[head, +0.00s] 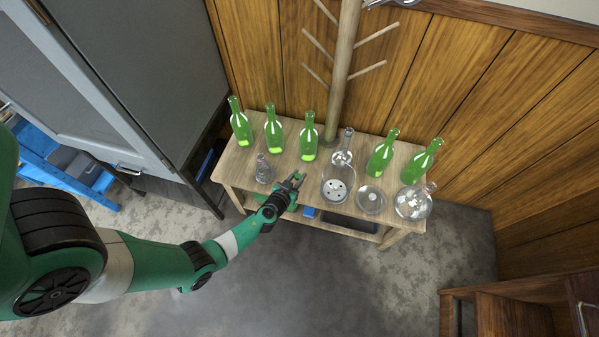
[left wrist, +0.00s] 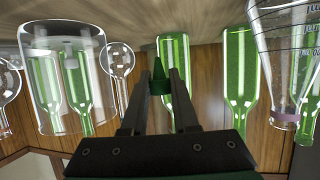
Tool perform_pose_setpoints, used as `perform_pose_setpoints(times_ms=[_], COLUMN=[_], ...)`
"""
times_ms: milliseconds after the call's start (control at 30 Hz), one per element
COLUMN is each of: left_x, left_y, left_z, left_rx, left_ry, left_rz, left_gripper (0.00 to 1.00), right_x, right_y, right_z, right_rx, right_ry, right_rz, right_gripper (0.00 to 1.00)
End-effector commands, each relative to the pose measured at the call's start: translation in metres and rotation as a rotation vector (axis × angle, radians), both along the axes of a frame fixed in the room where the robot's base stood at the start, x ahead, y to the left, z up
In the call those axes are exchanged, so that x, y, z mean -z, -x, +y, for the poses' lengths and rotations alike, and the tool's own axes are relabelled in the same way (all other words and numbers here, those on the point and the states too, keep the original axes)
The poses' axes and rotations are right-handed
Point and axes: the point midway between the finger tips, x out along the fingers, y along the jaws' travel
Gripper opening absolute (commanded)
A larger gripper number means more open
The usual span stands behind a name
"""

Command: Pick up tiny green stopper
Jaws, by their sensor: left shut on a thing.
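My left gripper (head: 297,178) is over the front edge of the wooden table (head: 229,172), between the small conical flask and the large glass vessel. In the left wrist view, which looks upside down, the tiny green stopper (left wrist: 160,78) is a dark green cone between my fingertips. The fingers are shut on it from both sides, with its narrow end sticking out past them. It looks clear of the tabletop. My right gripper is in neither view.
Several green bottles (head: 273,130) stand along the table's back. A conical flask (head: 264,170) is left of my gripper. A wide glass vessel (head: 336,184), a glass dish (head: 371,200) and a round flask (head: 412,203) are to the right. A wooden post (head: 341,70) rises behind.

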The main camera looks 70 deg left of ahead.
Motion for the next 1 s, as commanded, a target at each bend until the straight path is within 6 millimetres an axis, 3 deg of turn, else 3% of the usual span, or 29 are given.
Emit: perform_pose_setpoints(times_ms=[33,133,167,300,500,867,1000], left_x=[-0.029,-0.055,-0.051,-0.064,-0.075,-0.077,-0.087], left_y=[0.008,0.024,0.031,0.056,0.075,0.078,0.060], left_z=[-0.010,-0.028,-0.037,-0.066,-0.087,-0.091,-0.100], left_rx=[0.004,0.004,0.008,0.008,0.004,0.001,0.042], left_ry=[0.001,0.001,0.002,0.000,-0.001,0.000,0.001], left_rz=[0.000,0.002,0.002,0.001,0.000,-0.001,-0.006], left_gripper=[0.00,0.00,0.00,0.00,0.00,0.00,0.00], right_x=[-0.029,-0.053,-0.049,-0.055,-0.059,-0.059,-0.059], right_y=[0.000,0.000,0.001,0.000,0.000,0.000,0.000], right_z=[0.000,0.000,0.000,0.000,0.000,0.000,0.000], right_rx=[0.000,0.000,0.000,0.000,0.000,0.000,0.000], right_ry=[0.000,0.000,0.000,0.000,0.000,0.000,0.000], right_rz=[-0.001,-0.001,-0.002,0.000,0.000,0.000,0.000], right_gripper=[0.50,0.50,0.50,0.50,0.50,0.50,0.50])
